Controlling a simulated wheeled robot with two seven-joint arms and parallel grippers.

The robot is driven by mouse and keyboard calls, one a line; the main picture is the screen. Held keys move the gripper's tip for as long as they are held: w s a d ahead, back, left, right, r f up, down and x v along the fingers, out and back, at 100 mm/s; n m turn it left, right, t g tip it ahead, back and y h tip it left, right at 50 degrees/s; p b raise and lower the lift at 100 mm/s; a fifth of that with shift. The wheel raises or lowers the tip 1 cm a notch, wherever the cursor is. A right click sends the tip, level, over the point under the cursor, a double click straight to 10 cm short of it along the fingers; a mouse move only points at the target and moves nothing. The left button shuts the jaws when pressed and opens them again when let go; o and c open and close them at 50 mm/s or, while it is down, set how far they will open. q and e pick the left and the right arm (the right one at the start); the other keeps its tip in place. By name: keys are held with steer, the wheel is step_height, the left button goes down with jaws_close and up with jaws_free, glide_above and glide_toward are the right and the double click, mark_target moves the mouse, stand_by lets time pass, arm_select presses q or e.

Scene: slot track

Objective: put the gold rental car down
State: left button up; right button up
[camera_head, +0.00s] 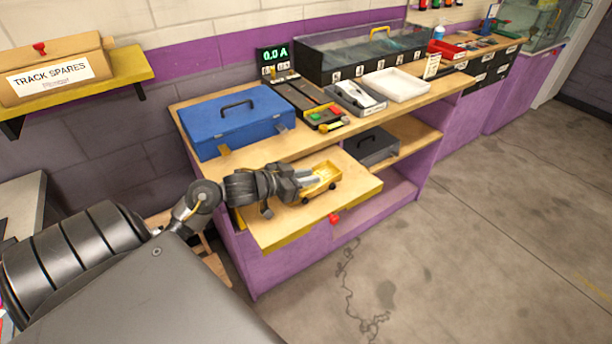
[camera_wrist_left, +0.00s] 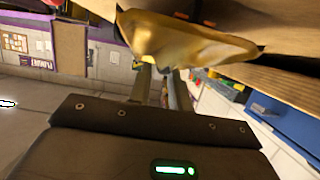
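The gold rental car (camera_head: 321,177) is at the tips of my left gripper (camera_head: 309,181), over the pale pull-out board of the bench (camera_head: 290,225). In the left wrist view the shiny gold car (camera_wrist_left: 180,40) lies across the ends of the two fingers (camera_wrist_left: 160,82) and hides their tips. The left gripper looks shut on it. The car is low over the board; I cannot tell whether its wheels touch the wood. My right gripper is not in view.
A blue case (camera_head: 235,120) stands on the bench top behind the board. A dark grey box (camera_head: 372,146) sits on the shelf to the right. A red knob (camera_head: 334,218) is on the board's front edge. The board's front part is bare.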

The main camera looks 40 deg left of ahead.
arm_select(q)
steer(key=o, duration=0.3)
steer(key=shift+s+f, duration=0.1)
steer(key=shift+f, duration=0.25)
steer(key=shift+o, duration=0.2)
steer(key=shift+d, duration=0.1)
steer(key=shift+r, duration=0.3)
steer(key=shift+a+r, duration=0.2)
steer(key=shift+r, duration=0.05)
steer(key=v, duration=1.2)
steer(key=shift+r, duration=0.2)
